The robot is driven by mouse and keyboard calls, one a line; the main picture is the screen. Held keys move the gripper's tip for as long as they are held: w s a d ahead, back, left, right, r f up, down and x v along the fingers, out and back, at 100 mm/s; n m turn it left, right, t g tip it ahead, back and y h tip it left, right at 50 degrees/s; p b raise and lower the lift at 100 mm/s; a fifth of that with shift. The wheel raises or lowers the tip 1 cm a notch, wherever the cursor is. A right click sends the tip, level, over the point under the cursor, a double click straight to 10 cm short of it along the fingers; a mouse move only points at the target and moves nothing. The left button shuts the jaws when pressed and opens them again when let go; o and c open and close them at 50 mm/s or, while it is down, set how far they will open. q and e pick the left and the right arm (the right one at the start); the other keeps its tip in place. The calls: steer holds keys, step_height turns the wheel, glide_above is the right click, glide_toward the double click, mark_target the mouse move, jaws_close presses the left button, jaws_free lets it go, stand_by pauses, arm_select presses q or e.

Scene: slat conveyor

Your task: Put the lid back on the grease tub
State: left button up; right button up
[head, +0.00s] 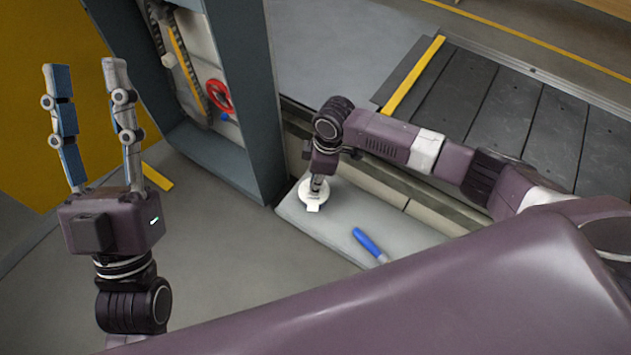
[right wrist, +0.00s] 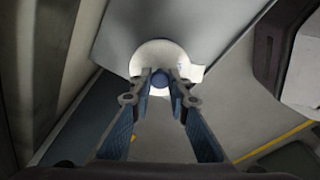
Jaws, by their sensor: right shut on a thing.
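My right gripper (head: 316,187) points down at the grey bench top and is shut on the blue knob (right wrist: 160,77) of a white round lid. The lid (head: 313,200) shows as a white disc with a small tab at its edge; in the right wrist view the lid (right wrist: 150,54) lies just beyond the fingertips. I cannot tell whether it rests on something or hangs above the bench. I cannot make out the grease tub apart from the lid. My left gripper (head: 85,67) is open and empty, raised at the left, far from the lid.
A tool with a blue handle (head: 368,243) lies on the grey bench top (head: 335,232), right of the lid. A grey frame post (head: 245,85) stands behind, left of the bench. The dark slat conveyor (head: 500,110) runs at the back right. My right arm crosses above its near edge.

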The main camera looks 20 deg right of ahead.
steer(key=o, duration=1.3)
